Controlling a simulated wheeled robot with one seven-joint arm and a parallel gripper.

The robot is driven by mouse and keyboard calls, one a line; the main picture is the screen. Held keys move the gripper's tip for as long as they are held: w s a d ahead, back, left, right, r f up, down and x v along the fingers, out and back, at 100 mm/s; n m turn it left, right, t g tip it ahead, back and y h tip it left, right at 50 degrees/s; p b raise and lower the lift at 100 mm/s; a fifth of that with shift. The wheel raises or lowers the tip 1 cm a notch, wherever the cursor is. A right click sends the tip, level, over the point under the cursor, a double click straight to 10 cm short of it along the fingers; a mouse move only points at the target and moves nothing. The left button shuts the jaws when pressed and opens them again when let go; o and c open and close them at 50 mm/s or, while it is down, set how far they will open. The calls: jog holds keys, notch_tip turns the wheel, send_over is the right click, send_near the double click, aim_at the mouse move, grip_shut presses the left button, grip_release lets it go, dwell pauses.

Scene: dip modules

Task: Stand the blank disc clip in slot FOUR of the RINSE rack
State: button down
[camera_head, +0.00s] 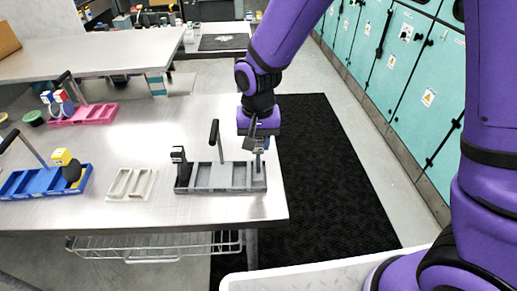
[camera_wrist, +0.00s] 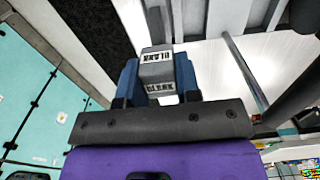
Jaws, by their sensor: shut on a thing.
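The blank disc clip (camera_wrist: 157,66) is a grey block with "BLANK" printed on two faces in the wrist view. My gripper (camera_wrist: 158,84) is shut on it, with a blue finger on each side. In the head view my gripper (camera_head: 259,142) is over the right end of a grey rack (camera_head: 222,187) with several slots and a tall black handle. The clip's lower end is close to the rack's rightmost part; I cannot tell whether it is inside a slot. A dark clip stands at the rack's left end. No rack name or slot numbers are readable.
A small white tray (camera_head: 130,184) lies left of the grey rack. A blue rack (camera_head: 45,181) with a yellow-topped piece is further left, and a pink rack (camera_head: 85,115) is behind. The steel table (camera_head: 200,118) ends just right of the grey rack.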

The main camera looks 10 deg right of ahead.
jog(key=shift+w+d+f, duration=0.1)
jog(key=shift+w+f, duration=0.1)
jog(key=shift+f, duration=0.7)
jog(key=shift+w+f, duration=0.15)
jog(key=shift+f, duration=0.75)
jog(key=shift+f, duration=0.1)
jog(key=c, duration=0.8)
grip_release()
